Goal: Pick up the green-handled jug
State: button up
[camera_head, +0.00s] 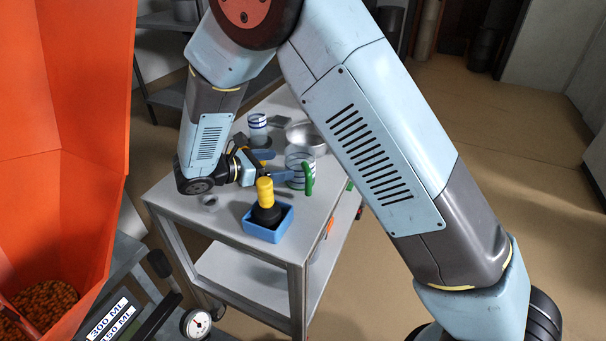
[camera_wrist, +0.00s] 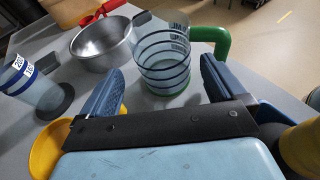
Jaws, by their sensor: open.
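The green-handled jug (camera_head: 298,165) is a clear jug with dark rings, upright on the grey cart top. In the wrist view the jug (camera_wrist: 165,62) shows a green base, and its green handle (camera_wrist: 214,38) is on the right side. My gripper (camera_head: 274,166) is open and low over the cart, pointing toward the jug. In the wrist view my gripper (camera_wrist: 160,72) has a blue finger to either side of the jug's body, with visible gaps. I cannot tell how far the fingertips reach along it. The handle lies beyond the right finger.
A blue-marked clear jug (camera_wrist: 30,82) stands at left, and a yellow item (camera_wrist: 47,150) lies beside the left finger. A blue tray (camera_head: 267,230) holds a yellow-topped dark tool (camera_head: 265,192). An orange hopper (camera_head: 75,120) is left.

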aim_at(291, 183)
jog(key=x, duration=0.5)
jog(key=shift+s+f, duration=0.15)
jog(key=shift+f, duration=0.15)
jog(key=c, duration=0.8)
jog(key=shift+r, duration=0.15)
jog(key=shift+r, duration=0.25)
notch_tip(291, 183, up, 2)
jog(key=shift+r, duration=0.15)
jog(key=s+r, duration=0.3)
jog(key=s, duration=0.1)
jog(key=s+r, duration=0.3)
jog(key=s, duration=0.2)
jog(key=s+r, duration=0.4)
jog(key=s, duration=0.1)
